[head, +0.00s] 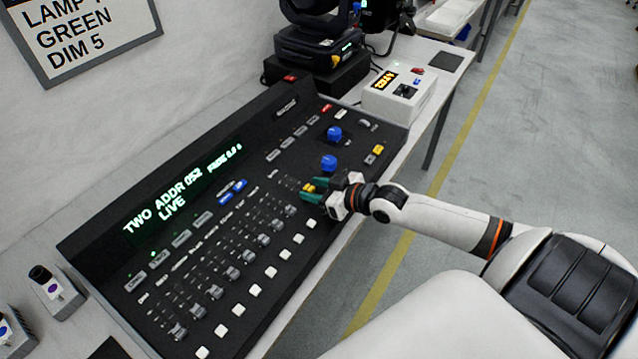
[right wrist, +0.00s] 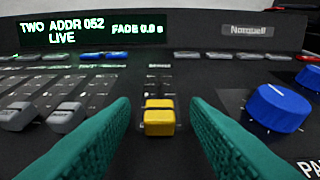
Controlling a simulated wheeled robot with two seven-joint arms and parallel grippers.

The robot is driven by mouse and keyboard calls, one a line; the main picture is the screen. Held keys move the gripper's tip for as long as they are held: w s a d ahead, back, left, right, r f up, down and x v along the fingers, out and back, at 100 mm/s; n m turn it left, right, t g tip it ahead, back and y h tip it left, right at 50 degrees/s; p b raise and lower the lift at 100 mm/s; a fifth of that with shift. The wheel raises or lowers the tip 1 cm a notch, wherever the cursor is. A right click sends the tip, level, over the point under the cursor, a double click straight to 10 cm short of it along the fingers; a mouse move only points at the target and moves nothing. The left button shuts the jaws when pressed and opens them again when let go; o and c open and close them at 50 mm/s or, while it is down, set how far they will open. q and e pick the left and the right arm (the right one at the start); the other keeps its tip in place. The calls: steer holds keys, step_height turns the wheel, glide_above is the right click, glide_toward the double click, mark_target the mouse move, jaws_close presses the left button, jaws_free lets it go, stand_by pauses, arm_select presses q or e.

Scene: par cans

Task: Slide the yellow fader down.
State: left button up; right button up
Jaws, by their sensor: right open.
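The yellow fader (right wrist: 159,118) stands in its slot on the black console, between the two green fingers of my right gripper (right wrist: 160,135) in the right wrist view. The fingers are open, one on each side, with a gap to the fader visible on both sides. In the head view the yellow fader (head: 308,188) shows partly, beside the green fingertips of my right gripper (head: 312,191), at the right end of the fader row. My left gripper is not in view.
Grey faders (head: 231,272) stand in a row to the left, with white buttons (head: 238,310) in front. Blue knobs (head: 329,162) are close to the right gripper. The console display (head: 180,190) reads "TWO ADDR 052 LIVE". A white box (head: 398,97) stands behind.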

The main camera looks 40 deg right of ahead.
steer(key=shift+s, duration=0.15)
steer(key=p+v, duration=0.1)
steer(key=v, duration=1)
steer(key=shift+s+d+r, duration=0.15)
steer(key=shift+s, duration=0.2)
